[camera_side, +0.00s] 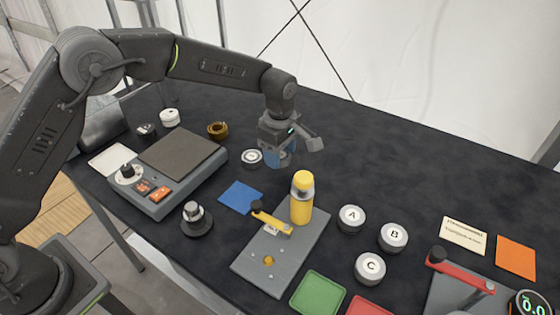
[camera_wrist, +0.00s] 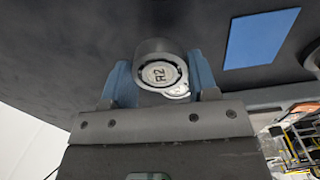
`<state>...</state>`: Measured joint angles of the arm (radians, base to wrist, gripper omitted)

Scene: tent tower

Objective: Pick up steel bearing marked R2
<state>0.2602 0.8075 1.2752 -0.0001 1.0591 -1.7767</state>
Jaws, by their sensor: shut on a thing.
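My gripper (camera_wrist: 160,82) is shut on a steel bearing (camera_wrist: 160,73) in the wrist view. The bearing is a short grey cylinder, and its round face reads R2. The blue fingers press it from both sides. Part of another pale round edge (camera_wrist: 180,92) shows beside the face. In the side view my gripper (camera_side: 279,157) points down over the black table, right of a silver disc (camera_side: 252,157) whose mark is too small to read. The held bearing is mostly hidden by the fingers there, and I cannot tell its height above the table.
A yellow bottle (camera_side: 302,200) stands at the end of a grey clamp plate (camera_side: 283,250), close in front of my gripper. A brown ring (camera_side: 218,130) and a grey device (camera_side: 180,160) lie left. Discs A, B and C (camera_side: 370,268) sit right. The table behind is clear.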

